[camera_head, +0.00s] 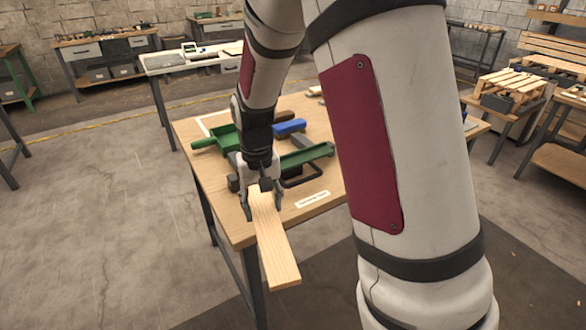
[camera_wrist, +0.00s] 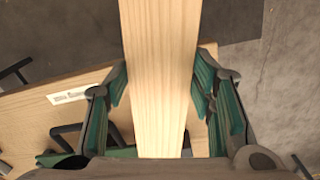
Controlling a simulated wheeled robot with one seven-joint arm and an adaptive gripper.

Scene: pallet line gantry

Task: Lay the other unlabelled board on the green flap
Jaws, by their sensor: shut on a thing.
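My gripper (camera_head: 262,202) is shut on a pale wooden board (camera_head: 275,245). The board reaches out over the near edge of the workbench, and no label shows on its visible face. In the wrist view the board (camera_wrist: 160,70) runs between the green-padded fingers of my gripper (camera_wrist: 160,98). A long green piece (camera_head: 307,155) lies on the bench to the right of my gripper. Another green piece (camera_head: 218,141) with a handle lies behind and to the left. I cannot tell for sure which is the flap. My arm hides part of the bench.
The wooden workbench (camera_head: 225,222) carries a blue item (camera_head: 290,128), a dark handled frame (camera_head: 303,176) and a white label strip (camera_head: 312,199). Its front right top is bare around the strip. Other benches stand along the walls. The floor on the left is open.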

